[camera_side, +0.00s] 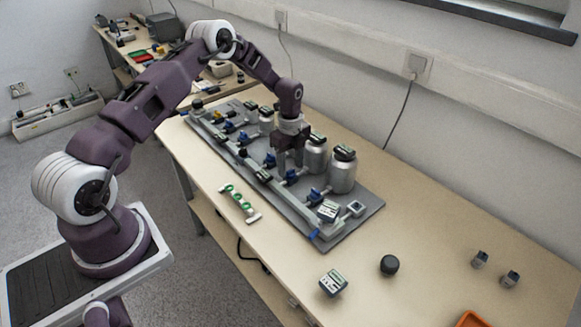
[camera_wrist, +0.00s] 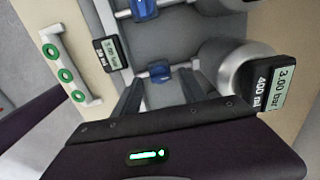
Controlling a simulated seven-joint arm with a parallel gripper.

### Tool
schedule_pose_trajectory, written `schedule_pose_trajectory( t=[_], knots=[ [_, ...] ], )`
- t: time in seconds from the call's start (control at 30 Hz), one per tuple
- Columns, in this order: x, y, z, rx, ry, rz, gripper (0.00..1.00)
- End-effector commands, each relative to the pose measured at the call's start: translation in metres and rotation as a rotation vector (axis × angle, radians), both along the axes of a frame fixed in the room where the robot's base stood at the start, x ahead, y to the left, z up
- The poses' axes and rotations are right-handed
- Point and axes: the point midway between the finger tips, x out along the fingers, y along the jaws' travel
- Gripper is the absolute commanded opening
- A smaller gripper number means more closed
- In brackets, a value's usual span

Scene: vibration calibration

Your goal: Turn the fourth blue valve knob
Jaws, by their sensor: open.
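A row of blue valve knobs runs along the grey panel (camera_side: 362,214) in the side view. One blue knob (camera_side: 291,176) lies just below my gripper (camera_side: 289,164), and another blue knob (camera_side: 314,195) lies nearer the camera. In the wrist view a blue knob (camera_wrist: 160,71) shows between the two tips of my gripper (camera_wrist: 160,80), which are apart with nothing held. I cannot tell whether the tips are level with the knob or above it. A second blue knob (camera_wrist: 145,9) is at the top edge. The palm hides what lies beneath it.
Metal canisters (camera_side: 342,172) with display caps stand close behind the knobs; one canister (camera_wrist: 222,62) is right of my fingers. A white strip with green rings (camera_side: 239,203) lies in front of the panel. A black knob (camera_side: 389,265) and a small meter (camera_side: 333,283) sit on the open table.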

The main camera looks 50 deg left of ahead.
Motion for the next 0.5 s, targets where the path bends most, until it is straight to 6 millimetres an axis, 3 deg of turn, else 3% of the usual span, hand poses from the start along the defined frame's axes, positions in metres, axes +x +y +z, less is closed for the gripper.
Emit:
schedule_pose_trajectory(
  t=[0.1, 0.37, 0.5],
  knots=[
    [-0.0001, -0.0003, -0.0107, 0.0, 0.0, 0.0, 0.5],
    [0.0, -0.0002, -0.0122, 0.0, -0.001, 0.001, 0.48],
    [0.0, -0.0002, -0.012, 0.0, -0.001, 0.001, 0.2]
  ],
)
